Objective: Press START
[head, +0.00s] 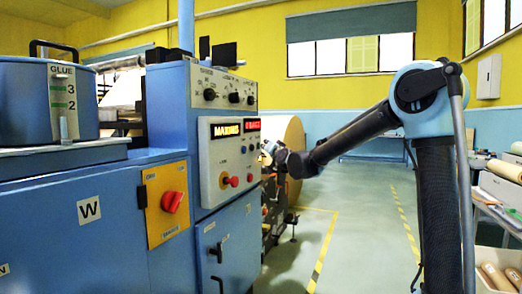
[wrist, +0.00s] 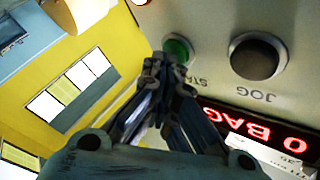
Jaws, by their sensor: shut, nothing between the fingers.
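The green START button (wrist: 178,49) sits on the grey panel in the wrist view, with its label upside down and partly covered by my fingers. My gripper (wrist: 164,64) is shut and empty, its fingertips at the lower-left edge of the button in the picture. I cannot tell whether they touch it. In the head view my gripper (head: 268,148) is at the right edge of the machine's control panel (head: 222,150). I cannot make out the START button in the head view.
The black JOG button (wrist: 258,55) is beside START, and a red lit display (wrist: 255,130) is near it. In the head view a red knob (head: 172,201) sits on a yellow plate. A kraft roll (head: 292,140) is behind my gripper. The floor (head: 350,230) is clear.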

